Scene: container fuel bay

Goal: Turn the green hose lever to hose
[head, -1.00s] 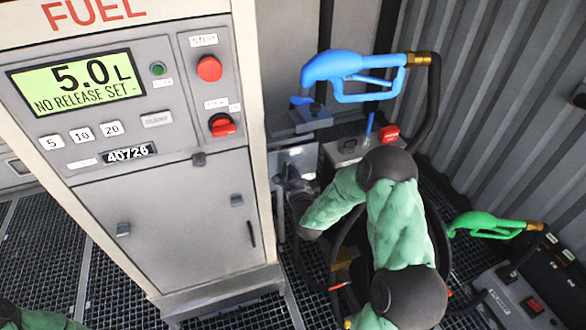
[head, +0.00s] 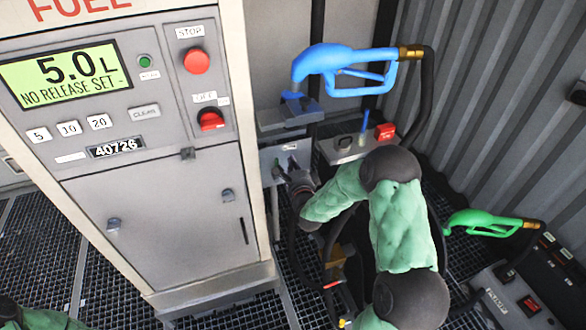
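My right arm reaches in from the lower right. My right gripper (head: 286,171) is dark and small, with its fingers against or just in front of a light grey valve plate (head: 267,158) beside the fuel cabinet. The gripper covers part of this plate, and a small white label shows at the plate's top. I cannot make out a green lever there or whether the fingers are around one.
The fuel cabinet (head: 165,215) shows "5.0 L, NO RELEASE SET" on its display (head: 65,75). A blue nozzle (head: 345,65) hangs behind the plate, above a grey box with a red button (head: 385,131). Hoses and a grated floor lie below my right arm.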

